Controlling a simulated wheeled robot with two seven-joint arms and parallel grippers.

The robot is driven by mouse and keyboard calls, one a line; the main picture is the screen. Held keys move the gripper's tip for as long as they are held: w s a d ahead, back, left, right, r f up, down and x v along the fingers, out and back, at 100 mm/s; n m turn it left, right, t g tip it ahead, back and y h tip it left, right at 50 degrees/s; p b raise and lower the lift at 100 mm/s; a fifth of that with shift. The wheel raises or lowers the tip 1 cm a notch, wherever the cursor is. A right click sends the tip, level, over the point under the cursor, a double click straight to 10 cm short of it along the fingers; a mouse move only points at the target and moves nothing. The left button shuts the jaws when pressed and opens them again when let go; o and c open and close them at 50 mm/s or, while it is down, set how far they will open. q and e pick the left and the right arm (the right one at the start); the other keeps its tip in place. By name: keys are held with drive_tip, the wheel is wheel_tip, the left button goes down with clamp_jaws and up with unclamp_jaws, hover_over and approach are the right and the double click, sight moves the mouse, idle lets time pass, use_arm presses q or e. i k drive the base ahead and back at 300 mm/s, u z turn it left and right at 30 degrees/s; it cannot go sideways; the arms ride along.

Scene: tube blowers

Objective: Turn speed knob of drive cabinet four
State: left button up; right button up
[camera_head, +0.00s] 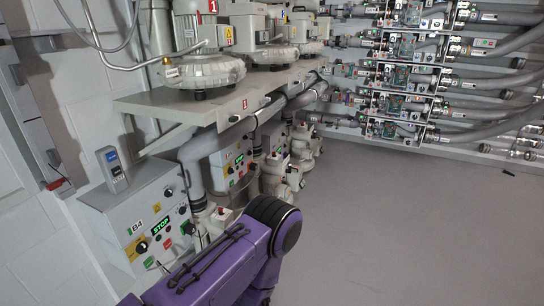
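Drive cabinet four (118,212) is the light grey box marked B4 on the left wall. Its front carries a green lit display (160,226), a black knob (142,247) beside a yellow label, another dark knob (168,193) higher up, and several small coloured buttons. Which knob sets speed is too small to read. A purple arm of mine (225,262) crosses the bottom of the view, in front of the cabinet's lower right. Its bend is near the middle, and neither gripper can be made out.
A grey handheld-like box (112,163) stands on the cabinet's top. Another control cabinet (231,166) and grey pipes lie behind it. Blowers stand on a shelf (200,108) above. A rack of tubes (405,75) fills the back wall.

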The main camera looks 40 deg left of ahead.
sight(182, 210)
drive_tip(key=u, duration=0.4)
drive_tip(key=i, duration=1.35)
drive_tip(key=u, duration=1.35)
drive_tip(key=i, duration=0.7)
drive_tip(key=u, duration=0.6)
